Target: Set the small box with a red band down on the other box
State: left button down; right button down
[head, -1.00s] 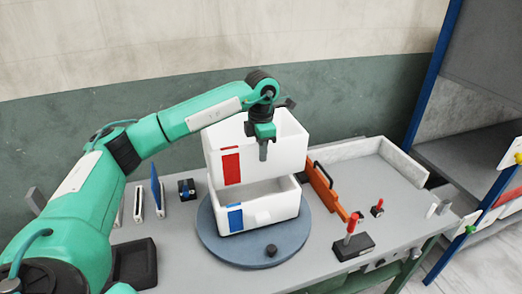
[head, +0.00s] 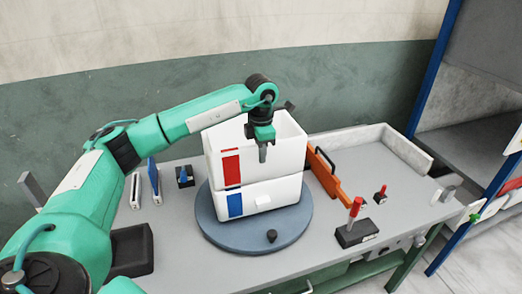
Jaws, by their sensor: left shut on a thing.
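The white box with a red band (head: 280,155) is upright in the middle of the head view. It sits directly over the white box with a blue band (head: 283,192), with no gap visible between them. The lower box stands on a round blue-grey turntable (head: 213,227). My left gripper (head: 262,152) points down and is shut on the near wall of the red-banded box. The inner finger is hidden behind that wall. My right gripper is not in view.
An orange tool with a black handle (head: 326,178) lies right of the boxes. A black block with a red-topped lever (head: 354,232) stands near the front edge. Blue and white upright pieces (head: 153,180) stand to the left. A low white-walled area (head: 375,137) is at the back right.

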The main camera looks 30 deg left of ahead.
pick_arm(q)
jog(key=shift+f, duration=0.3)
jog(key=c, duration=1.3)
grip_release()
jog(key=shift+r, duration=0.1)
notch_tip(320, 180, up, 12)
jog(key=b, duration=0.3)
jog(key=shift+r, duration=0.85)
